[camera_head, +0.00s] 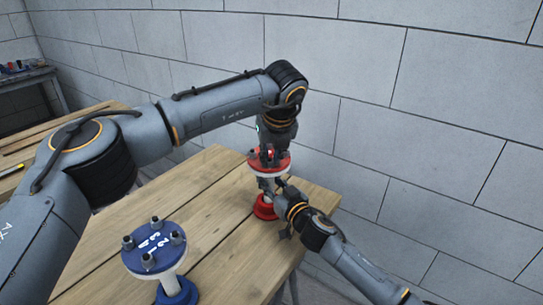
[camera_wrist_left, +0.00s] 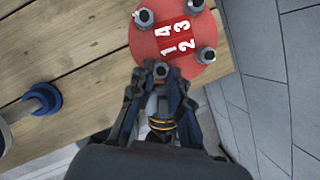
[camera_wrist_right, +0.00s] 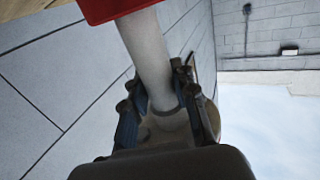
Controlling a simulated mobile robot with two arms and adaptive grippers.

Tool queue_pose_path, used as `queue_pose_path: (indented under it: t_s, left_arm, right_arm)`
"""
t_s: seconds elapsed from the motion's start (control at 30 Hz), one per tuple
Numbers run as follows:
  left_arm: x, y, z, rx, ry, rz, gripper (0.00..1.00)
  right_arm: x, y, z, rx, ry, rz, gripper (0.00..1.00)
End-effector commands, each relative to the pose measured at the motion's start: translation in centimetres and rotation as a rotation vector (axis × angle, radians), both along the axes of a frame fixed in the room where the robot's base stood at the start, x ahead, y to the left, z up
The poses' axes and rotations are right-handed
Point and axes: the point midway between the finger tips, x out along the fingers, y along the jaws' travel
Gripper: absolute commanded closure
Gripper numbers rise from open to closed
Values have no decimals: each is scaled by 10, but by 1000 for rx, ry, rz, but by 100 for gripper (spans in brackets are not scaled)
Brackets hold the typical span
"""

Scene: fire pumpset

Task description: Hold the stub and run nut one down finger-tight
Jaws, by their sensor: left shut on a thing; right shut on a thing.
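The red stub stands upright on the wooden bench, with its red top flange (camera_head: 283,163) and red foot (camera_head: 264,208). In the left wrist view its flange top (camera_wrist_left: 176,42) carries painted digits 1 to 4 and several studs with nuts. My left gripper (camera_head: 268,152) comes down from above and is shut on nut one (camera_wrist_left: 161,70), the nut nearest the digit 1. My right gripper (camera_head: 270,188) is shut on the stub's pale pipe below the flange. The right wrist view shows this pipe (camera_wrist_right: 147,50) between its fingers. The grip on the nut is partly hidden in the head view.
A blue stub (camera_head: 153,249) with several nuts stands on the bench (camera_head: 215,200) at front left; its edge also shows in the left wrist view (camera_wrist_left: 42,98). A block wall (camera_head: 440,120) rises close behind the bench. The bench between the stubs is clear.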

Motion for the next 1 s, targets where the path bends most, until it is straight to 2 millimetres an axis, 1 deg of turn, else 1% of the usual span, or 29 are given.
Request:
queue_pose_path:
  t_s: [0.27,1.0]
  left_arm:
    - [0,4,-1,-2,2,-217,100]
    - [2,12,-1,-3,3,-918,100]
  right_arm:
    - [0,-1,-1,0,1,-1,100]
    - [0,-1,-1,-1,2,-2,100]
